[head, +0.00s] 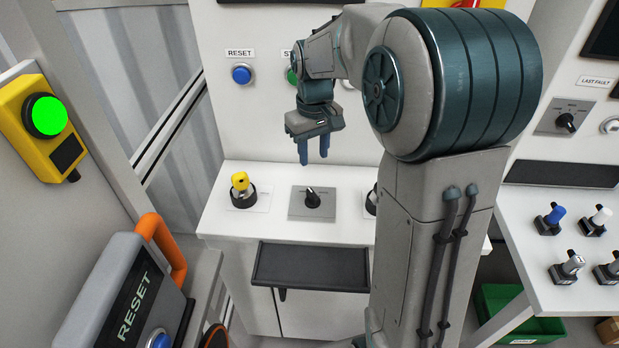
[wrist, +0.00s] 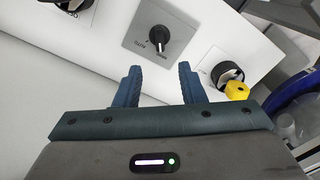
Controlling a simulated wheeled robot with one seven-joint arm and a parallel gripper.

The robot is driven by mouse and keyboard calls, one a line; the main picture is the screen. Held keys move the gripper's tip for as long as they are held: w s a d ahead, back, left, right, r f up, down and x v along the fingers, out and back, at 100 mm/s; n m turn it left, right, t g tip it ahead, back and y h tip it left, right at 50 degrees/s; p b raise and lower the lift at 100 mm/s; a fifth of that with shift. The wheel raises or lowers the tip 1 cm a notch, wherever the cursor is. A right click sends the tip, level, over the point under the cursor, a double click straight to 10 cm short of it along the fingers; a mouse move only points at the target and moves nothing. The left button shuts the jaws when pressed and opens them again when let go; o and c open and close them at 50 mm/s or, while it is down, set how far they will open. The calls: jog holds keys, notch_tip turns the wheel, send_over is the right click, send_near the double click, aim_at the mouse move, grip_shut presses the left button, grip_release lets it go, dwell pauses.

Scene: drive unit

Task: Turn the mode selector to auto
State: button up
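A black selector knob (head: 312,199) stands on a square grey plate (head: 297,210) on the white console ledge. In the wrist view the knob (wrist: 158,39) has small lettering around it; one word looks like AUTO, upside down, and the rest is too small to read. A white pointer mark on the knob faces the lower right there. My gripper (head: 314,160) hangs above and behind the knob in the head view, fingers down. In the wrist view its fingers (wrist: 160,75) are apart with nothing between them, and the knob lies beyond the fingertips.
A yellow key switch (head: 240,183) stands left of the selector; another control (head: 371,200) is partly hidden by my arm. A black tray (head: 310,267) juts out below the ledge. Another black selector (head: 567,122) is on the right panel. A blue RESET button (head: 241,73) is behind.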

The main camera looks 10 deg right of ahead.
aim_at(313, 193)
jog(key=f+p, duration=0.1)
jog(key=f, duration=1.2)
jog(key=shift+w+f+p, duration=0.2)
jog(key=shift+f+p, duration=0.15)
jog(key=shift+f, duration=0.05)
grip_shut()
